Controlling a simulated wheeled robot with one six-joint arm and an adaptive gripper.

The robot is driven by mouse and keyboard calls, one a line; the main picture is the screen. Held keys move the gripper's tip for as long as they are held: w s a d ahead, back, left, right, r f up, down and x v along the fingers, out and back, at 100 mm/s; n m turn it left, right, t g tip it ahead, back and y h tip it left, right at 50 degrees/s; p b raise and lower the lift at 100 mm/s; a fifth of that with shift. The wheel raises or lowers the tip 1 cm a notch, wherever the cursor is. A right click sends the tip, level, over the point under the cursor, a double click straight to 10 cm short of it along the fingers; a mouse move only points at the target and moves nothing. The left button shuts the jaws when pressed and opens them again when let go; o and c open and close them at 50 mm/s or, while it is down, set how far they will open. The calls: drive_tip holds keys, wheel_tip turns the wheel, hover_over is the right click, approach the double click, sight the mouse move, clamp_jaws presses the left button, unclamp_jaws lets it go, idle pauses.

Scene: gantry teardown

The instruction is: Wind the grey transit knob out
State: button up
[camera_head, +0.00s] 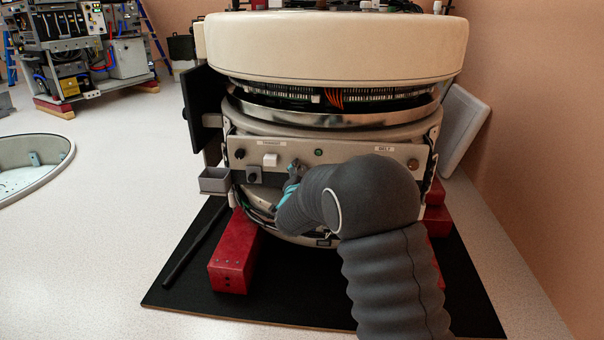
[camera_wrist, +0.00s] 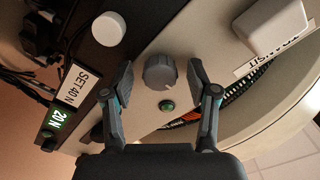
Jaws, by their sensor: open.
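The grey transit knob (camera_wrist: 160,72) is a ribbed round knob on the pale panel, seen nearly face-on in the wrist view. My gripper (camera_wrist: 161,77) is open, with one finger on each side of the knob. A gap shows between the knob and each finger. In the head view my gripper (camera_head: 291,184) reaches the front panel (camera_head: 348,153) below the transit label, and my arm and fingers hide most of the knob there.
A green button (camera_wrist: 167,105) sits close beside the knob. A white block (camera_wrist: 271,25) and a round white knob (camera_wrist: 108,28) are nearby. A small grey bin (camera_head: 214,181) hangs at the panel's left. Red blocks (camera_head: 232,262) support the machine on a black mat (camera_head: 186,288).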

clamp_jaws()
